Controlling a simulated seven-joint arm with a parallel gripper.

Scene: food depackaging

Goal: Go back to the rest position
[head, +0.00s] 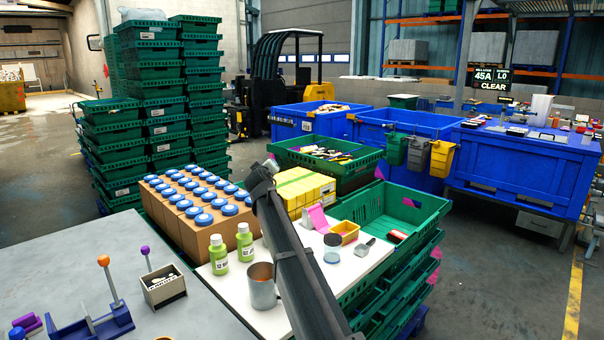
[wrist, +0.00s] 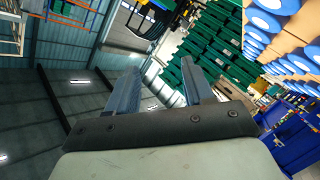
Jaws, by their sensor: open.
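My gripper (wrist: 162,66) is open in the wrist view, its two fingers apart with nothing between them. Its fingers point towards the warehouse roof and the stacked green crates. In the head view my arm rises from the bottom edge across the white board, and its upper end stands in front of the yellow boxes (head: 306,188). The fingers are hard to make out there. The arm hides part of the board and some of what lies behind it.
Cardboard boxes with blue-capped bottles (head: 206,219) stand left of the arm. Green bottles (head: 246,243), a metal cup (head: 262,290) and a jar (head: 332,250) stand on the white board (head: 355,268). A green crate (head: 440,205) lies right, a grey table (head: 60,265) left.

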